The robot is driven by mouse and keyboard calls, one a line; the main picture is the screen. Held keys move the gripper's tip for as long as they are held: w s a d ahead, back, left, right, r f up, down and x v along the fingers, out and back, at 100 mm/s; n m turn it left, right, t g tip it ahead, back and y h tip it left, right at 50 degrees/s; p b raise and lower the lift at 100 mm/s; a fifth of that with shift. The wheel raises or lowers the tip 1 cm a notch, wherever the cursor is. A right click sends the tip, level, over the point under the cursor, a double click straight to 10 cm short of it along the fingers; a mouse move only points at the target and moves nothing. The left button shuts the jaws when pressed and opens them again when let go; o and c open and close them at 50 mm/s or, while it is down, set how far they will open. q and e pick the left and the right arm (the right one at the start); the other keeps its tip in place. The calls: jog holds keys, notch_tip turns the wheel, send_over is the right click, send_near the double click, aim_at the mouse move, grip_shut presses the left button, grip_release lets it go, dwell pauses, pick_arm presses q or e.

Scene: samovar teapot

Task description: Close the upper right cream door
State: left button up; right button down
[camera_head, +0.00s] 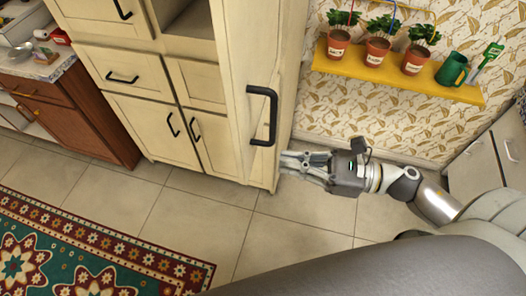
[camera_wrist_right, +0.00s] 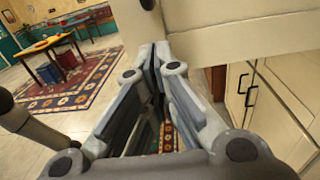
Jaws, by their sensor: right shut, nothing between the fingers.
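The upper right cream door (camera_head: 237,50) stands open and swung out from the tall cream cabinet, with its black handle (camera_head: 263,116) near its lower free edge. Part of the shadowed opening (camera_head: 190,18) shows to its left. My right gripper (camera_head: 284,164) is beside the lower right of the door, below the handle, with its fingers shut and empty. In the right wrist view the closed fingers (camera_wrist_right: 158,52) are in front of a cream panel (camera_wrist_right: 220,22). I cannot tell whether they touch it. My left gripper is not in view.
Lower cream drawers (camera_head: 122,72) and doors (camera_head: 150,128) of the cabinet are shut. A yellow shelf (camera_head: 400,75) with potted plants and a green mug (camera_head: 452,69) hangs on the wall at right. Tiled floor (camera_head: 190,220) and a patterned rug (camera_head: 90,250) lie clear in front.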

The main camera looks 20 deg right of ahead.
aim_at(250, 156)
jog(key=p+x, duration=0.2)
jog(key=x, duration=0.2)
jog(key=shift+w+a+r, duration=0.15)
jog(key=shift+r, duration=0.05)
jog(key=shift+w+a+f, duration=0.2)
jog(key=shift+w+a, duration=0.15)
jog(key=shift+a, duration=0.3)
